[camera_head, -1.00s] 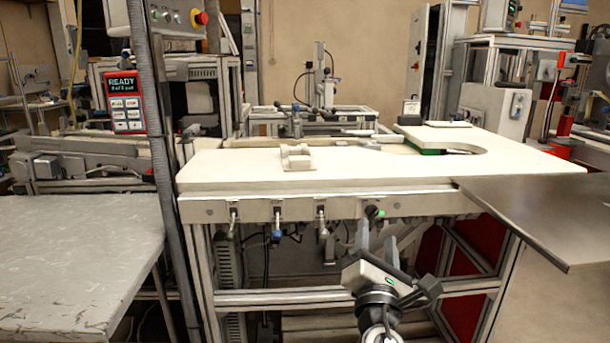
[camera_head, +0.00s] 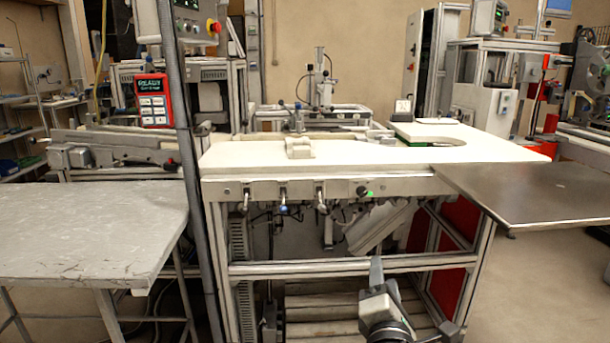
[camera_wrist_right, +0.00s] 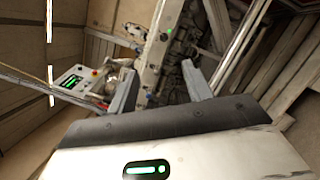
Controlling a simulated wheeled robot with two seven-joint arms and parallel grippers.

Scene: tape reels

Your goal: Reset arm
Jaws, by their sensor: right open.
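My right gripper (camera_head: 384,278) is low in the head view, in front of the white workbench (camera_head: 350,155) and below its top edge. Its fingers stand apart and empty in the right wrist view (camera_wrist_right: 160,85). Nothing touches them there. My left gripper is in neither view. No tape reel can be made out clearly.
A grey table (camera_head: 90,235) stands at the left, beside a dark upright post (camera_head: 185,150). A metal plate (camera_head: 530,192) juts out at the right of the workbench. A red-framed READY panel (camera_head: 153,100) is at the left. Bare floor shows at the lower right.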

